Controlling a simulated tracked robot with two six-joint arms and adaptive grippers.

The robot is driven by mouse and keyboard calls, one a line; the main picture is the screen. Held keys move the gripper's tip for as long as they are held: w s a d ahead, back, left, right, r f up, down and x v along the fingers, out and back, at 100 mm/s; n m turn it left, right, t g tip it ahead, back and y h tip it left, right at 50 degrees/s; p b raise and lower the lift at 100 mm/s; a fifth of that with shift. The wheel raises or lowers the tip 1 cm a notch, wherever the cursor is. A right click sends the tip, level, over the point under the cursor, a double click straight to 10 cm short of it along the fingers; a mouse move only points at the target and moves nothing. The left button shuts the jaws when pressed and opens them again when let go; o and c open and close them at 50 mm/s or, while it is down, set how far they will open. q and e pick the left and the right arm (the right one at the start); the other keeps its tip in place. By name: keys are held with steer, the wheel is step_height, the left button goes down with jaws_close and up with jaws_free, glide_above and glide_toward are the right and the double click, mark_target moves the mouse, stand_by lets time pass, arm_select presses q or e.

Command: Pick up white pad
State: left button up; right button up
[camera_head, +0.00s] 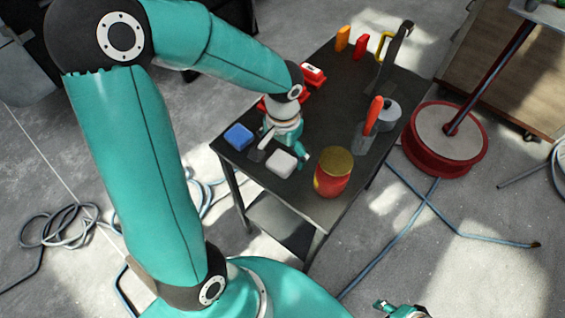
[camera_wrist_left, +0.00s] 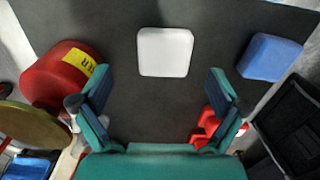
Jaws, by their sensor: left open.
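The white pad (camera_head: 282,163) lies flat on the dark table top near its front edge. In the left wrist view the white pad (camera_wrist_left: 165,52) shows whole, ahead of the fingers and between their lines. My left gripper (camera_head: 283,150) is over the table, just behind the pad in the head view. Its two fingers (camera_wrist_left: 157,92) are spread apart with nothing between them. A small teal and white part of my right gripper (camera_head: 401,309) shows at the bottom edge of the head view; its jaws are not clear.
A blue pad (camera_head: 239,136) lies left of the white pad. A red can (camera_head: 332,178) with a yellowish top stands to its right. A red-handled tool (camera_head: 373,115), a grey roll (camera_head: 386,114) and red and orange items stand farther back. A red-rimmed reel (camera_head: 447,138) is beside the table (camera_head: 322,100).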

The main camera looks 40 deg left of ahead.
mark_target(282, 161)
arm_select(q)
steer(key=f, duration=0.5)
steer(key=shift+w+a, duration=0.1)
steer(key=shift+a, duration=0.2)
steer(key=shift+r, duration=0.1)
steer(key=c, duration=1)
steer(key=shift+c, duration=0.2)
steer(key=shift+r, duration=0.15)
step_height(282, 161, up, 20)
steer(key=p, duration=0.1)
